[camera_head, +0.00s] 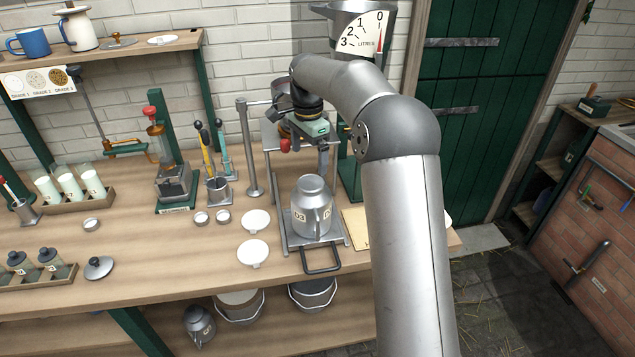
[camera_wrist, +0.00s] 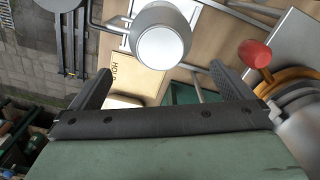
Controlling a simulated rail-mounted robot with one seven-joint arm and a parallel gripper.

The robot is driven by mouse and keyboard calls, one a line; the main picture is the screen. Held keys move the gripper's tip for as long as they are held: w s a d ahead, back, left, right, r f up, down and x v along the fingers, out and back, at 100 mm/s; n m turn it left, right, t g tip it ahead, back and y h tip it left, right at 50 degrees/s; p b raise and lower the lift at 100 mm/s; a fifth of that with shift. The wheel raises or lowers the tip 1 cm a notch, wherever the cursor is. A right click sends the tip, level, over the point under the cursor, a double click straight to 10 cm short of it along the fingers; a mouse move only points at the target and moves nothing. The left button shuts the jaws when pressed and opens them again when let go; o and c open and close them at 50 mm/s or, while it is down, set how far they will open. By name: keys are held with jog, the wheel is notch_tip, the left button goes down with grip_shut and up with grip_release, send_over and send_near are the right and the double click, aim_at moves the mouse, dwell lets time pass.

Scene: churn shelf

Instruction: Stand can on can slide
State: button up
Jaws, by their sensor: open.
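My gripper (camera_head: 323,165) is above and just behind the can, fingers pointing down. In the wrist view the can (camera_wrist: 163,48) shows from above at the top centre, ahead of the fingertips. My gripper (camera_wrist: 163,78) is open there, with nothing between its fingers. Any contact between fingers and can is not visible.
White round discs (camera_head: 253,253) and a measuring stand with a red knob (camera_head: 172,175) lie left on the bench. A board (camera_head: 356,227) is right of the slide. A red knob (camera_wrist: 254,53) is near the right finger. Pails and another can (camera_head: 199,325) stand below.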

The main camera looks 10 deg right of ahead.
jog(key=s+r+n, duration=0.3)
jog(key=s+n, duration=0.4)
jog(key=s, duration=1)
jog(key=s+f+n, duration=0.3)
jog(key=s, duration=0.8)
jog(key=s+f+n, duration=0.3)
jog(key=s+f, duration=0.1)
jog(key=s, duration=0.7)
jog(key=shift+n+t, duration=0.4)
jog(key=shift+s+d, duration=0.1)
